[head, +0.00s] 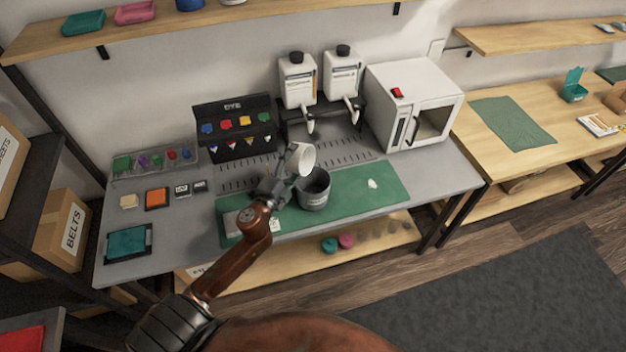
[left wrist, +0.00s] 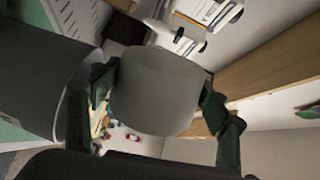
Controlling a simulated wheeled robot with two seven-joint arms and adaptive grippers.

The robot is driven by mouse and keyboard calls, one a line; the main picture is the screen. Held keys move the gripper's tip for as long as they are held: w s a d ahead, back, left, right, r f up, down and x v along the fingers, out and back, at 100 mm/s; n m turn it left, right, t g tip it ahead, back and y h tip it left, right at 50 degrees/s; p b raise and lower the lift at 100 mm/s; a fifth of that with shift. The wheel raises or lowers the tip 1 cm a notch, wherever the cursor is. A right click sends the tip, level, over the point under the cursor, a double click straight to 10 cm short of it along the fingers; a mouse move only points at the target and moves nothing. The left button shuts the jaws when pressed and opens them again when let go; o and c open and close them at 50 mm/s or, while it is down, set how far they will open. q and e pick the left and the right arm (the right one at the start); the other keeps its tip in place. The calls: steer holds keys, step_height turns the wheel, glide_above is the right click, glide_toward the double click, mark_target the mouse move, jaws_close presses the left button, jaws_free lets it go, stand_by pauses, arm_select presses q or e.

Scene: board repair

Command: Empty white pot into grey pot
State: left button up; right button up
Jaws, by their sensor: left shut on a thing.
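The white pot (head: 304,158) is held by my left gripper (head: 285,176) above the green mat, tilted on its side with its round end toward the right. It is just above and slightly left of the grey pot (head: 314,193), which stands upright on the mat. In the left wrist view the white pot (left wrist: 155,92) sits between both fingers of my left gripper (left wrist: 160,105), and the grey pot (left wrist: 42,75) is at the left. I cannot see what is inside either pot. My right gripper is not in view.
The green mat (head: 365,190) also bears a small white item (head: 372,183). Behind stand two white dispensers (head: 298,80), a black dye rack (head: 235,125) and a white microwave (head: 415,100). A teal pad (head: 128,243) lies at the left. The mat's right part is mostly free.

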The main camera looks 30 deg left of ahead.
arm_select(q)
steer(key=shift+r+m, duration=0.2)
steer(key=shift+m, duration=0.1)
steer(key=shift+d+r+m+p, duration=0.3)
steer(key=shift+m+p, duration=0.2)
steer(key=shift+m, duration=0.1)
steer(key=shift+a+m, duration=0.2)
steer(key=shift+m, duration=0.1)
